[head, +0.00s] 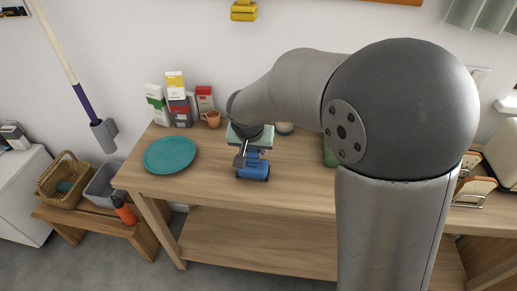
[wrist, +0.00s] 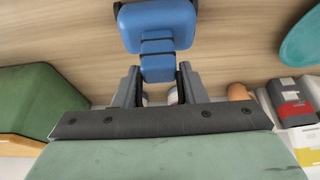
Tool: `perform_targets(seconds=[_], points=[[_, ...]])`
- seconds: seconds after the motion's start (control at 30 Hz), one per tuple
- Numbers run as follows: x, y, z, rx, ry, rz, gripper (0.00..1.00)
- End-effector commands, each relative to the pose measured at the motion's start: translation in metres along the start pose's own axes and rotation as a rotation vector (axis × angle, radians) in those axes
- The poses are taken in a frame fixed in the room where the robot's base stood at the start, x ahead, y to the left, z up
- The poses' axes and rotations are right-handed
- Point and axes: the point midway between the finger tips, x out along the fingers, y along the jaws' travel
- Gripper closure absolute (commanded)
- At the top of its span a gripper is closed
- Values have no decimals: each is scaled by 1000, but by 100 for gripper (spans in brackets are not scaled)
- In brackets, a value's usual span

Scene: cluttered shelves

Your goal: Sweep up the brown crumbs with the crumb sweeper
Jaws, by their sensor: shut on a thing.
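The crumb sweeper (head: 252,170) is a blue block with a narrower raised grip, over the wooden table near its front edge. It also shows at the top of the wrist view (wrist: 158,25). My gripper (head: 247,152) points down at it, and in the wrist view its two dark fingers (wrist: 157,82) sit on either side of the blue grip, shut on it. I cannot tell whether the sweeper touches the tabletop. No brown crumbs can be made out in either view; my arm and the sweeper hide part of the table.
A teal plate (head: 170,154) lies left on the table (head: 215,185). Several cartons (head: 176,100) and an orange-brown mug (head: 212,119) stand behind. A green container (wrist: 40,105) is left in the wrist view. Bare wood lies between plate and sweeper.

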Motion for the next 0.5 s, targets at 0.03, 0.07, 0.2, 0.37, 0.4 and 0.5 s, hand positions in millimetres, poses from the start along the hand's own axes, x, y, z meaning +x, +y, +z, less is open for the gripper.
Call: perform_targets(seconds=[0.03,0.07,0.2,0.37,0.4,0.5], points=[[2,-5,1,-2,1,-1,88],[2,-8,1,-2,1,-1,88],[2,-16,1,-1,1,-1,88],[2,-20,1,-1,1,-1,88],[2,-23,1,-1,1,-1,88],[2,-31,1,-2,1,-1,88]])
